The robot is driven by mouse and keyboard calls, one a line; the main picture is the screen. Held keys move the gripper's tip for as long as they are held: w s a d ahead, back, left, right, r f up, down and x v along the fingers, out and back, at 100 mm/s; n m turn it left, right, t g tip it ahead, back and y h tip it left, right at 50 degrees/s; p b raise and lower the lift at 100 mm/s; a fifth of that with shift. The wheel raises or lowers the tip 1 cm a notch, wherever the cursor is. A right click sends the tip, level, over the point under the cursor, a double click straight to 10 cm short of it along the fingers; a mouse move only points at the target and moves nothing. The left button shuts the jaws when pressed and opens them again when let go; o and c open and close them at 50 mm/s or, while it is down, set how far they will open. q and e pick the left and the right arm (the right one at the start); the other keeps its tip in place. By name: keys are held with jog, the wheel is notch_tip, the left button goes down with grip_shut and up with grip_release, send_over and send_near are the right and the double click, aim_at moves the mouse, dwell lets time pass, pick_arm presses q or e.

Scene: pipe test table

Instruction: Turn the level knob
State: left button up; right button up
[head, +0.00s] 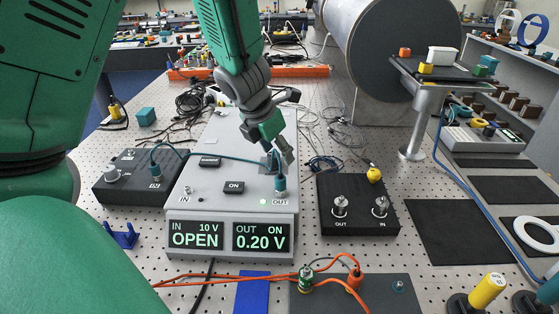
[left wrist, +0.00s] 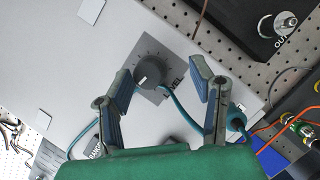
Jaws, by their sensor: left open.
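The level knob (left wrist: 149,72) is a dark round knob on a grey dial plate marked LEVEL, on top of the light grey instrument box (head: 225,205). In the head view the knob is mostly hidden by my gripper. My left gripper (head: 281,153) is above the box top, pointing down. In the left wrist view its two fingers (left wrist: 162,78) are spread, one on each side of the knob, nearer the left one. I cannot tell whether either finger touches it. The box's displays (head: 228,236) read IN 10 V OPEN and OUT ON 0.20 V. My right gripper is not seen.
A teal cable and plug (head: 280,184) sit at the OUT socket near the gripper. Black boxes stand to the left (head: 140,177) and right (head: 340,228) of the instrument. Orange leads (head: 230,277) lie in front. A large metal cylinder (head: 385,50) stands behind.

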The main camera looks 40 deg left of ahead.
aim_at(271, 153)
pick_arm(q)
jog(key=shift+f, duration=0.55)
jog(key=shift+a+f, duration=0.25)
jog(key=shift+f, duration=0.05)
jog(key=shift+w+a+f, duration=0.25)
jog(key=shift+a+f, duration=0.3)
jog(key=shift+a, duration=0.3)
jog(key=shift+w+a, duration=0.15)
jog(key=shift+a, duration=0.2)
jog(key=shift+d, duration=0.25)
jog(key=c, duration=0.6)
jog(key=shift+d+r, duration=0.25)
jog(key=shift+d, duration=0.15)
jog(key=c, duration=0.5)
jog(key=shift+d+r, duration=0.1)
jog(key=shift+d, duration=0.3)
jog(key=shift+a, duration=0.5)
jog(key=shift+d, duration=0.1)
grip_shut()
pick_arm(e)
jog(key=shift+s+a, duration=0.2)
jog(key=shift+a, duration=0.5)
